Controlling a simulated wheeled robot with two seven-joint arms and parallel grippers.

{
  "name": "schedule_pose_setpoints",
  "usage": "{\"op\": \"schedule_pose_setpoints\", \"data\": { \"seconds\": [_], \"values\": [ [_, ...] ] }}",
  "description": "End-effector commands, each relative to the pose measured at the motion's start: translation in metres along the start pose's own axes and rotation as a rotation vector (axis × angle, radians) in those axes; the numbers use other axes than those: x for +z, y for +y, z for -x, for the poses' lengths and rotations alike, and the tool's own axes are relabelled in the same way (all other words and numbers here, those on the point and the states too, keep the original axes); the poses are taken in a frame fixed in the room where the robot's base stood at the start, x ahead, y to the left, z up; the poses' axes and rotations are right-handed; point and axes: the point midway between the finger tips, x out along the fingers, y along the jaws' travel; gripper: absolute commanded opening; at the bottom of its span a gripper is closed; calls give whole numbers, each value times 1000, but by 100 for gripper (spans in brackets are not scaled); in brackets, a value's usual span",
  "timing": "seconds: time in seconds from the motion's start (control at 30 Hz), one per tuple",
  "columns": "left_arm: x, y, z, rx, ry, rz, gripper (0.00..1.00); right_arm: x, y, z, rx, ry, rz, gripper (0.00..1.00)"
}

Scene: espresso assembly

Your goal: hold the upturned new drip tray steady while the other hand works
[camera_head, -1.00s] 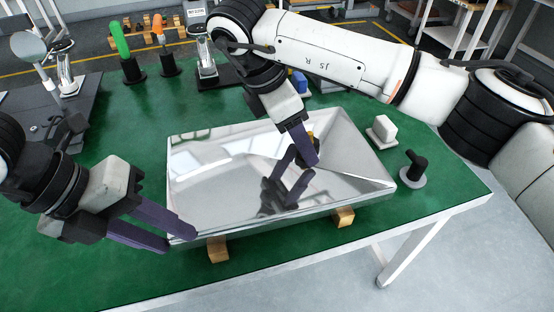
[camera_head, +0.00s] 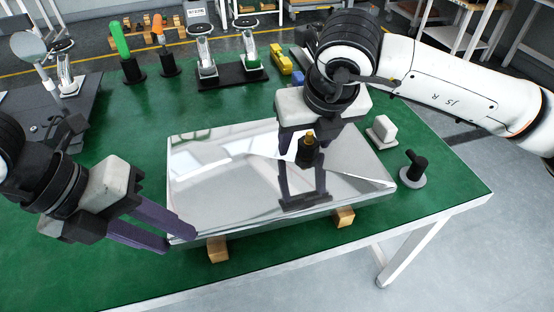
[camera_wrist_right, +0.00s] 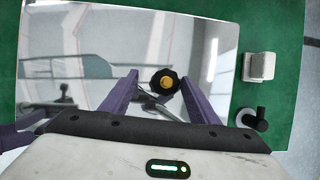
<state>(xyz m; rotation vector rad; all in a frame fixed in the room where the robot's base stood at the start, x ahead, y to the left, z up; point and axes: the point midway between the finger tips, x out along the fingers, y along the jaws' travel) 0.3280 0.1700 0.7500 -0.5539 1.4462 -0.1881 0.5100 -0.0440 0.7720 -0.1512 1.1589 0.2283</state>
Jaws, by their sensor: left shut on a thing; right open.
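The upturned drip tray (camera_head: 215,190) is a shiny, mirror-like silver rectangle resting on wooden blocks (camera_head: 218,249) on the green table. My left gripper (camera_head: 180,238) is shut on its near left corner. A small black fitting with a brass-coloured top (camera_head: 307,150) stands on the tray's upper face, right of its middle. My right gripper (camera_head: 306,148) is open above the tray by this fitting. In the right wrist view, the fitting (camera_wrist_right: 165,82) shows between the two spread fingers of the right gripper (camera_wrist_right: 160,80). Whether either finger touches it, I cannot tell.
Right of the tray are a white block (camera_head: 383,128) on a plate and a black part on a grey disc (camera_head: 413,170). Behind stand a black stand with chrome pieces (camera_head: 230,75), green (camera_head: 120,40) and orange-topped (camera_head: 160,30) tools, and a yellow piece (camera_head: 281,62).

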Motion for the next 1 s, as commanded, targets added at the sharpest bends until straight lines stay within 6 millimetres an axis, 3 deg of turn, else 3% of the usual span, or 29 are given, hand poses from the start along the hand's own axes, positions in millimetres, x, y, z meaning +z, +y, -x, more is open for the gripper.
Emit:
{"op": "schedule_pose_setpoints", "data": {
  "seconds": [0.03,0.53,0.73,1.0],
  "values": [
    [-8,11,-9,32,33,7,0,-1,-2,-2,22,-1,49,55],
    [-8,11,-9,32,33,7,0,0,-2,100,21,-4,53,55],
    [-8,11,-9,32,33,7,0,-18,34,88,169,40,90,55],
    [-8,11,-9,31,33,7,0,-41,84,86,386,82,125,55]
  ]
}}
